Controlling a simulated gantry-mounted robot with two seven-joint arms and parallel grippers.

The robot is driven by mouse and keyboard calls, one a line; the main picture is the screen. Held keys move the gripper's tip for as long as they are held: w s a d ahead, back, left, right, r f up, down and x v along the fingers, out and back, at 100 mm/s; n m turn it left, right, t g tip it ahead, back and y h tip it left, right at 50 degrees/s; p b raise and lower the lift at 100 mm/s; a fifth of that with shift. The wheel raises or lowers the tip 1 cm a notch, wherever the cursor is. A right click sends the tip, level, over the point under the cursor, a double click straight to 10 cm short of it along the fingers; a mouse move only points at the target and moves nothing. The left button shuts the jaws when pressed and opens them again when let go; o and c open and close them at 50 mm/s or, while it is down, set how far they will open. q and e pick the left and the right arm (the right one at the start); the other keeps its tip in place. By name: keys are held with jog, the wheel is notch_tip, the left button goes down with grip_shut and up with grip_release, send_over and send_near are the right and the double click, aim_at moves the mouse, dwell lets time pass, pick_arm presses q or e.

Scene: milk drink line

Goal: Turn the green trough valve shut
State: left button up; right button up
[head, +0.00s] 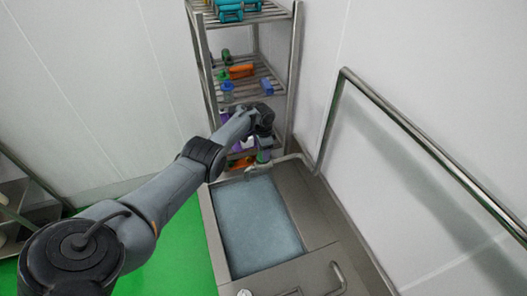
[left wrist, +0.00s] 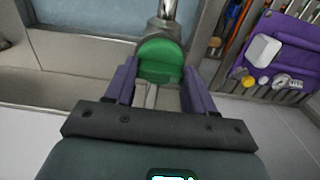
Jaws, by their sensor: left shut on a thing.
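The green trough valve (left wrist: 160,62) is a rounded green knob at the end of a metal pipe, in the upper middle of the left wrist view. My left gripper (left wrist: 160,74) has its two purple fingers on either side of the knob and is shut on it. In the head view my left arm reaches to the far end of the water-filled trough (head: 307,262), where a bit of the green valve (head: 263,156) shows below the gripper. The fingertips are small and partly hidden there. My right gripper is in neither view.
A metal rack (head: 294,75) with coloured items stands behind the trough. A metal rail (head: 430,148) runs along the right wall. A purple holder (left wrist: 283,62) with tools and a gauge is at the right of the left wrist view. Green floor (head: 170,262) lies left of the trough.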

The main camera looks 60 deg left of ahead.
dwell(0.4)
pick_arm(q)
jog(key=o, duration=1)
jog(key=shift+o, duration=0.2)
jog(key=shift+r, duration=0.1)
jog(key=shift+r, duration=0.35)
notch_tip(320, 180, up, 10)
jog(key=p, duration=0.3)
